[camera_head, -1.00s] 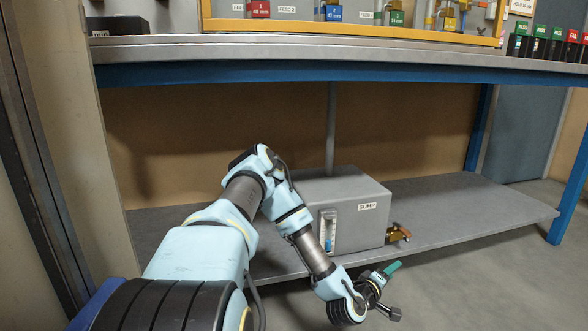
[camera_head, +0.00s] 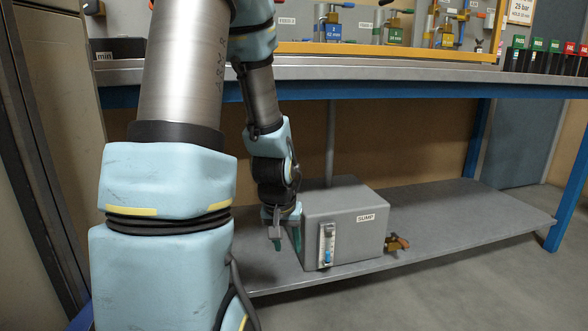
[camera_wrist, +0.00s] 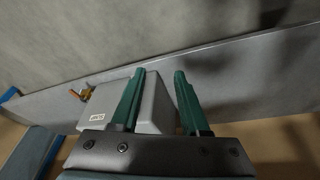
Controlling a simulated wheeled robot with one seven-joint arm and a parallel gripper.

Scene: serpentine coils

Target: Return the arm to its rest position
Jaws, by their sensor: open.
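I cannot tell whether the fingers touch the box.
The workbench top (camera_head: 400,70) with its blue beam runs behind my arm. The lower shelf (camera_head: 460,212) is bare right of the box. A brass valve (camera_head: 397,243) sticks out of the box's right side. A pale panel (camera_head: 50,120) stands at the left. Open floor lies front right.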

